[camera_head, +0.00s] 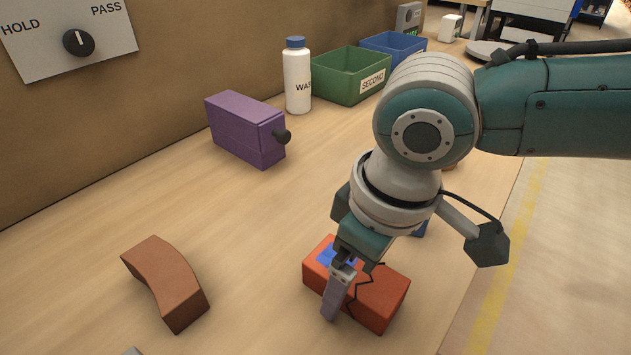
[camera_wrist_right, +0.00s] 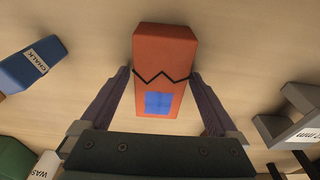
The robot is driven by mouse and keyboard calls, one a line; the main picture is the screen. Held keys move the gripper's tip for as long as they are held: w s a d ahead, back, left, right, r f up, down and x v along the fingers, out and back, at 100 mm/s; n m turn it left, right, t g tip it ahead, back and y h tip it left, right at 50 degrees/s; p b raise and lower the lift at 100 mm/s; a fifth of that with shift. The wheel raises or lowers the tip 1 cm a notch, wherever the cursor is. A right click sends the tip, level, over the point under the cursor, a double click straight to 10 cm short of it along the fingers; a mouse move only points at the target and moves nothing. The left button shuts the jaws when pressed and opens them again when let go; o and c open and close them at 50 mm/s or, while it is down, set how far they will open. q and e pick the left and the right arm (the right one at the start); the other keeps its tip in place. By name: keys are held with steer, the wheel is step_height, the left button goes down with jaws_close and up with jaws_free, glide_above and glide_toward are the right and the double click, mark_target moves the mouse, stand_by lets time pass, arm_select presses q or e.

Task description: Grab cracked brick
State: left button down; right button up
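The cracked brick (camera_head: 385,300) is orange-red, with a dark zigzag crack and a blue patch on top. It lies on the table near the front right. It also shows in the right wrist view (camera_wrist_right: 165,50), the crack running across it above the blue patch. My right gripper (camera_head: 352,287) reaches down over the brick and hides part of it. In the right wrist view its two fingers (camera_wrist_right: 160,73) are spread, one on each side of the brick, with gaps visible. My left gripper is not in view.
A curved brown brick (camera_head: 165,282) lies to the left. A purple box (camera_head: 235,128) with a knob, a white bottle (camera_head: 297,80) and a green bin (camera_head: 345,78) stand farther back. A blue CHALK box (camera_wrist_right: 32,65) and a grey object (camera_wrist_right: 292,122) flank the brick. The table between is clear.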

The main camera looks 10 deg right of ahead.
jaws_close()
stand_by(0.6)
steer(key=shift+r, duration=0.1)
